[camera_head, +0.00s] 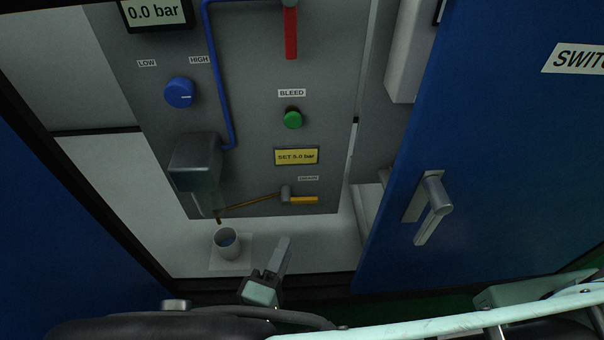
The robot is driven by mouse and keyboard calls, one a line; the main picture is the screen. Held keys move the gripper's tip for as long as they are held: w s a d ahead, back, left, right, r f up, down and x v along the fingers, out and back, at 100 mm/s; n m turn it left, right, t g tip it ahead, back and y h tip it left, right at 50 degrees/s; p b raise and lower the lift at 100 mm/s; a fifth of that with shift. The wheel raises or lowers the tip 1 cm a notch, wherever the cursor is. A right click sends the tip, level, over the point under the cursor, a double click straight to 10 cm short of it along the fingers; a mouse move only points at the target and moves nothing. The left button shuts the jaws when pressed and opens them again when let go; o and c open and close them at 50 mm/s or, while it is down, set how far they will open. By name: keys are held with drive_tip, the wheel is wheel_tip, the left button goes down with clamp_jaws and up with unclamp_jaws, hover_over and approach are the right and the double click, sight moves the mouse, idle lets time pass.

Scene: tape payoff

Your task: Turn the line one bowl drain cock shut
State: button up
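The bowl (200,178) hangs under a grey block on the panel, left of the cock. My gripper (273,270) is at the bottom middle, below and in front of the cock, apart from the lever. Its finger gap is not clear.
A blue door (480,160) with a grey handle (432,208) stands at the right. Above the cock are a yellow set plate (296,157), a green bleed button (292,119) and a red lever (291,34). A blue knob (179,92) is upper left.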

sight(305, 202)
drive_tip(key=b+x, duration=0.5)
drive_tip(key=x, duration=0.7)
drive_tip(key=shift+w+d+f, duration=0.15)
drive_tip(key=shift+w+d, duration=0.05)
drive_tip(key=shift+w, duration=0.15)
drive_tip(key=shift+w+d+b, duration=0.3)
drive_tip(key=shift+w+b, duration=0.1)
drive_tip(key=shift+w, duration=0.2)
clamp_jaws()
